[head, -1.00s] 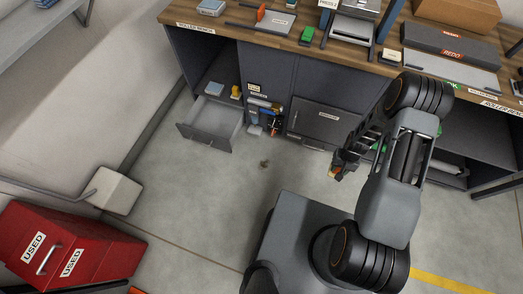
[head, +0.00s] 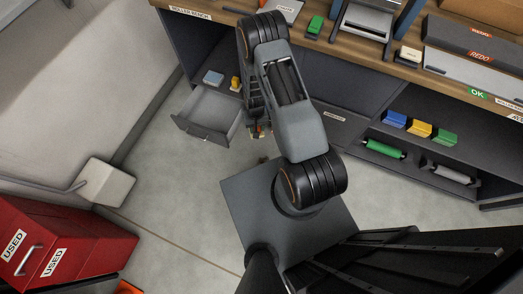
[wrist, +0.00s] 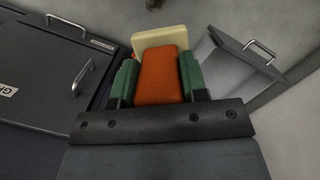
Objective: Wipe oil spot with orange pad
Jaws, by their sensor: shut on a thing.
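My gripper (wrist: 160,82) is shut on the orange pad (wrist: 161,68), with one green-lined finger on each side of it. A cream layer of the pad shows past its far end in the wrist view. In the head view my gripper (head: 260,132) hangs low in front of the cabinet, and the pad is mostly hidden there. The oil spot (head: 263,159) is a small dark mark on the grey floor, just below the gripper in the picture and close to my base. A dark mark also shows at the top edge of the wrist view.
An open grey drawer (head: 207,112) juts out left of my gripper; its handle (wrist: 262,50) shows in the wrist view. Closed cabinet fronts (wrist: 45,65) with handles stand on the other side. A red USED bin (head: 60,240) stands at lower left. The floor between is clear.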

